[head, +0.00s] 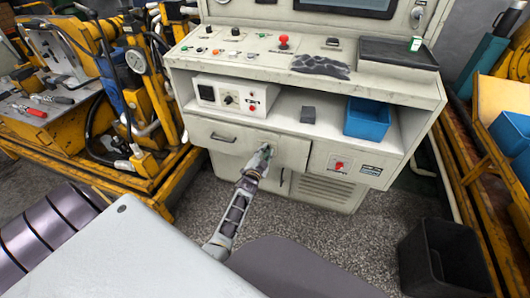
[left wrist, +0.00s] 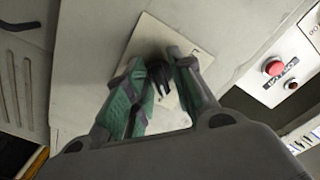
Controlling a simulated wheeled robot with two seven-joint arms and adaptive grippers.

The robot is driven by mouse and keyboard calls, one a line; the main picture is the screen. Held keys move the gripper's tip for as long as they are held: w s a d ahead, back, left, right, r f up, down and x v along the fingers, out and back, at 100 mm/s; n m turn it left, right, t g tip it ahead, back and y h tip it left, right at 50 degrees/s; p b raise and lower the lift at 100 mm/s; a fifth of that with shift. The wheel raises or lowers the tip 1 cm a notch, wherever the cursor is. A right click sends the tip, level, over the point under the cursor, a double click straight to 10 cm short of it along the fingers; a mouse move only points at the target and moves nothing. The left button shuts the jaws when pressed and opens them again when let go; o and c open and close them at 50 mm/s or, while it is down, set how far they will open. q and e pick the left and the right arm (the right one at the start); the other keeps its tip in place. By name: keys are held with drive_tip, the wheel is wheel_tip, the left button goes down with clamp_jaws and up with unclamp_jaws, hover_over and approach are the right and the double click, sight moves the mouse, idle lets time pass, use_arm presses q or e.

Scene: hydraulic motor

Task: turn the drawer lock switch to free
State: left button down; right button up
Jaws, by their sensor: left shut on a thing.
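The drawer (head: 222,137) is in the cabinet front and looks shut. My left gripper (head: 266,149) reaches the right part of its front in the head view and covers the lock switch there. In the left wrist view the black switch knob (left wrist: 160,76) sits on a cream plate (left wrist: 150,36). The green and grey fingers of the left gripper (left wrist: 158,64) are shut on the knob, one on each side. The knob is partly hidden, and I cannot tell which setting it points to. My right gripper is in neither view.
A red button (head: 339,165) is on a panel right of the drawer. A black bin (head: 440,260) stands on the floor at right. Yellow frames flank the cabinet.

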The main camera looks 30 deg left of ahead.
use_arm(q)
drive_tip(key=shift+m, duration=0.3)
drive_tip(key=c, duration=1.5)
unclamp_jaws()
drive_tip(key=shift+a+r, duration=0.15)
drive_tip(key=shift+r, duration=4.85)
